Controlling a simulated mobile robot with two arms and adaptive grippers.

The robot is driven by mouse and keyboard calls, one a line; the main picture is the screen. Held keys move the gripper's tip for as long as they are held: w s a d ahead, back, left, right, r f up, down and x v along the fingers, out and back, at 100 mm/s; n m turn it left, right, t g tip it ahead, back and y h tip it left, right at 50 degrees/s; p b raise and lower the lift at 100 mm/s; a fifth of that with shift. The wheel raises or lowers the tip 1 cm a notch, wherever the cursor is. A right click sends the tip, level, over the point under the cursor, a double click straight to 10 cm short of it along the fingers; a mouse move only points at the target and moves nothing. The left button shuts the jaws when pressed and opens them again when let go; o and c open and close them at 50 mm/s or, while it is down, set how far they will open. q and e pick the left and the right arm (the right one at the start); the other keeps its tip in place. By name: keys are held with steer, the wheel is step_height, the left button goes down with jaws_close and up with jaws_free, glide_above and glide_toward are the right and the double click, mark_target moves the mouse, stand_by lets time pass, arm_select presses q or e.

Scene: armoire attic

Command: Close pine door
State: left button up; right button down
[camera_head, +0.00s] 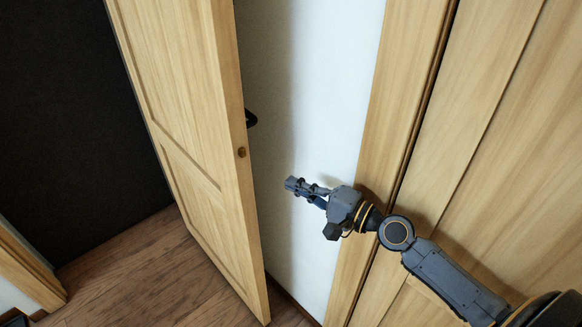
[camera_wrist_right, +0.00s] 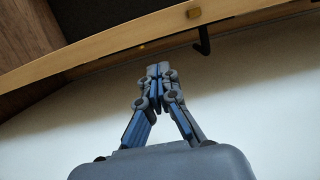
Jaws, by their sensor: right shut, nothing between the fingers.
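The pine door (camera_head: 188,110) stands open in the head view, its latch edge facing me, with a brass latch (camera_head: 242,152) on that edge. A black handle (camera_head: 251,118) sticks out on its right face, towards the white wall. My right gripper (camera_head: 291,185) is shut and empty, to the right of the door edge and in front of the white wall, apart from the door. In the right wrist view the shut fingers (camera_wrist_right: 158,70) point towards the door edge (camera_wrist_right: 130,45), with the handle (camera_wrist_right: 203,40) beyond them to the right. My left gripper is not in view.
A dark opening (camera_head: 60,110) lies left of the door, with a wooden frame post (camera_head: 25,268) at lower left. Wooden floor (camera_head: 135,270) runs below. The white wall (camera_head: 320,90) and wooden panelling (camera_head: 480,130) stand close on the right, behind my right arm.

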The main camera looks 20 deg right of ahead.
steer(key=p+x, duration=0.2)
steer(key=x, duration=0.7)
steer(key=shift+p, duration=0.3)
